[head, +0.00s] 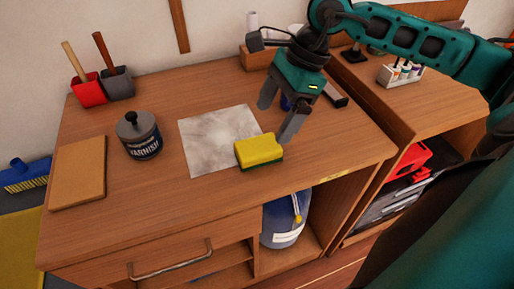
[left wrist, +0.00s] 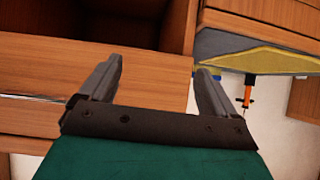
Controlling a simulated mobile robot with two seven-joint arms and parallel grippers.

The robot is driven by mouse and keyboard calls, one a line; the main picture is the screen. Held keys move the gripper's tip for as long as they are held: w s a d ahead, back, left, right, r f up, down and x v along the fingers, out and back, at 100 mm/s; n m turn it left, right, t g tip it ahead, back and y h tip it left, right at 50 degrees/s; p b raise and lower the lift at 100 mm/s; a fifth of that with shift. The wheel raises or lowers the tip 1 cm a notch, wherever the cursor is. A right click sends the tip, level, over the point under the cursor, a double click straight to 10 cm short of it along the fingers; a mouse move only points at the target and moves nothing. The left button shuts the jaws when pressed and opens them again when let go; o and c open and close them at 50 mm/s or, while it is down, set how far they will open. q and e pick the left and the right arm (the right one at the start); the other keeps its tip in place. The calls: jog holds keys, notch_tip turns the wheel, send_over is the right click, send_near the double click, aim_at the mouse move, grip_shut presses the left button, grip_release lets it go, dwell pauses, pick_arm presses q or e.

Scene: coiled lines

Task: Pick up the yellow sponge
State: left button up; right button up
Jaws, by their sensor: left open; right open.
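The yellow sponge (head: 259,149) with a dark green underside lies on the wooden table, partly over the lower right corner of a pale marbled sheet (head: 205,128). My right gripper (head: 279,122) is open and empty, fingers pointing down, above and just behind the sponge and apart from it. A small dark blue thing (head: 285,102) shows between its fingers, mostly hidden. My left gripper (left wrist: 155,82) shows only in the left wrist view, open and empty, in front of wooden furniture; the sponge is not in that view.
The front of the table is clear.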

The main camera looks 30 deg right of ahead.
aim_at(261, 145)
jog(key=x, duration=0.8)
jog(key=shift+f, duration=0.1)
jog(key=c, duration=1)
